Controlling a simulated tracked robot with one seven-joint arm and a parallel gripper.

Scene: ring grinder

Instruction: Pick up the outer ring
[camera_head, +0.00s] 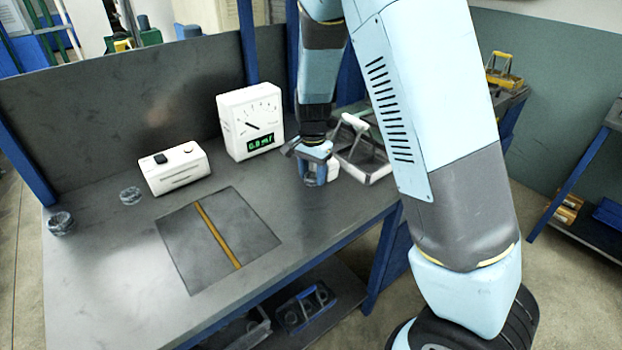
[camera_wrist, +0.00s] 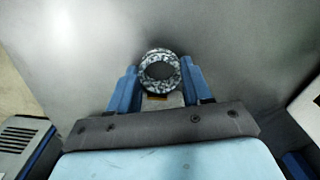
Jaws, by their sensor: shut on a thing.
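The outer ring (camera_wrist: 159,70), a mottled dark grey ring with an open middle, sits between the fingertips of my gripper (camera_wrist: 158,82) in the wrist view. The two blue fingers lie against its left and right sides, so my gripper is shut on it. In the head view my gripper (camera_head: 316,174) points down over the right part of the workbench, in front of the gauge box. The ring is hard to make out there. I cannot tell whether the ring touches the bench or is held just above it.
A white gauge box (camera_head: 251,120) with a green display and a grey handled tray (camera_head: 364,160) stand close to my gripper. Farther left are a white device (camera_head: 178,168), a small ring (camera_head: 130,195) and dark ring parts (camera_head: 61,223). The dark mat (camera_head: 250,222) is clear.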

